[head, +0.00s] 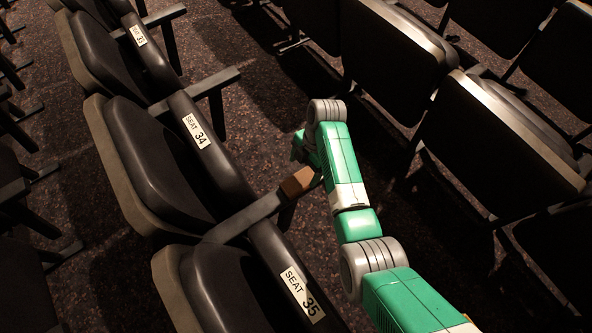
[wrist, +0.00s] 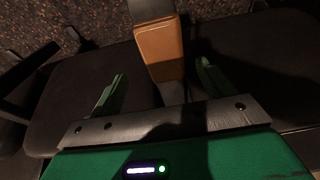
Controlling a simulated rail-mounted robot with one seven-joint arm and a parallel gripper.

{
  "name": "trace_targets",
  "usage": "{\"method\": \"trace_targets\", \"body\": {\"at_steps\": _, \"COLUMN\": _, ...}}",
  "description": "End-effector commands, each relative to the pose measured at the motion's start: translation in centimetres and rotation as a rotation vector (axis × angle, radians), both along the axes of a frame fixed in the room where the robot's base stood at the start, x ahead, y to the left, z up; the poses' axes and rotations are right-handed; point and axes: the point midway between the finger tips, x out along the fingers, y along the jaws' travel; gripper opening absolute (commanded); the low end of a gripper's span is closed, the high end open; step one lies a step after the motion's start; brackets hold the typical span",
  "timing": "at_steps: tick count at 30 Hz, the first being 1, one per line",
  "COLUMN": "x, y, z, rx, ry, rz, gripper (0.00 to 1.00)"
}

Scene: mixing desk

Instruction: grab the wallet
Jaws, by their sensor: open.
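The wallet is a tan-brown block (head: 297,182) on the front end of the armrest between seats 34 and 35. In the wrist view the wallet (wrist: 159,48) is at top centre, its long side running up the picture. My gripper (wrist: 162,74) is open, with one green finger to the left of the wallet's line and one to the right. Nothing is between the fingers in their grip; I cannot tell the height gap to the wallet. In the head view my gripper's fingers are mostly hidden behind my wrist, just above the wallet in the picture.
The armrest (head: 243,215) is a narrow dark bar. Another row of dark seats (head: 497,150) stands to the right, close to my arm. Speckled carpet (head: 255,125) fills the aisle between.

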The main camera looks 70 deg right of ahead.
Motion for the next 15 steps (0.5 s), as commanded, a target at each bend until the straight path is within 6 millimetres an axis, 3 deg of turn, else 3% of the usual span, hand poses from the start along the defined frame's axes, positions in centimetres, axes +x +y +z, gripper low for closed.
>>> {"method": "trace_targets", "body": {"at_steps": 5, "x": 0.0, "y": 0.3, "z": -0.9, "rx": -0.001, "ry": 0.000, "rz": 0.000, "gripper": 0.80}}
{"method": "trace_targets", "body": {"at_steps": 12, "x": 0.3, "y": 1.7, "z": -4.9, "rx": -0.001, "ry": 0.000, "rz": 0.000, "gripper": 0.80}}
{"method": "trace_targets", "body": {"at_steps": 15, "x": 0.4, "y": 1.8, "z": -5.1, "rx": -0.003, "ry": -0.001, "rz": -0.002, "gripper": 0.80}}
